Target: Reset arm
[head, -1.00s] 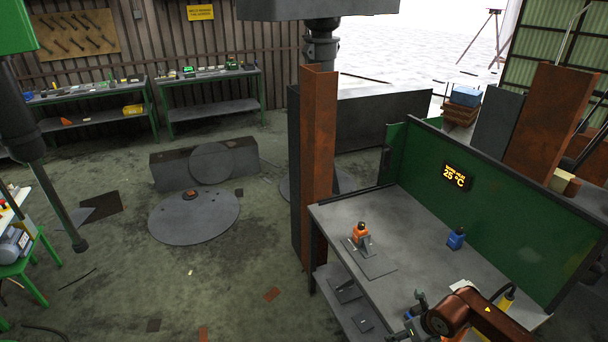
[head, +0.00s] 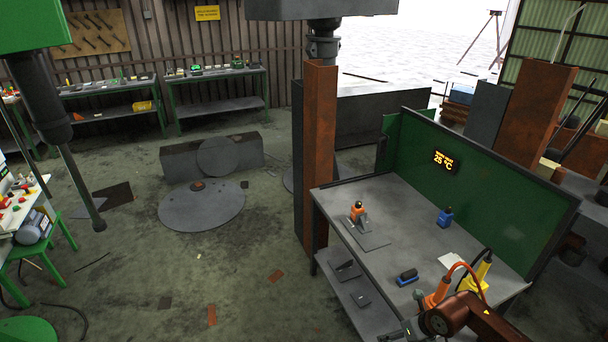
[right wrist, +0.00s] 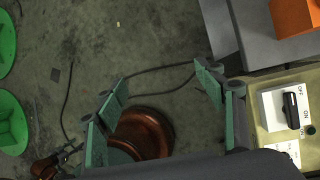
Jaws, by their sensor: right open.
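My right gripper (right wrist: 160,88) is open in the right wrist view, its two green fingers wide apart with nothing between them. Floor and a dark cable show beyond the fingers. In the head view, my brown right arm link (head: 462,314) shows at the bottom right, by the near edge of the workbench (head: 400,212). The gripper end is low and mostly cut off by the frame there. My left gripper is not visible.
The bench holds an orange part on a plate (head: 358,211), a blue item (head: 445,217), a black-and-blue item (head: 407,277) and a yellow item (head: 476,273). A switch panel (right wrist: 270,115) is right of my gripper.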

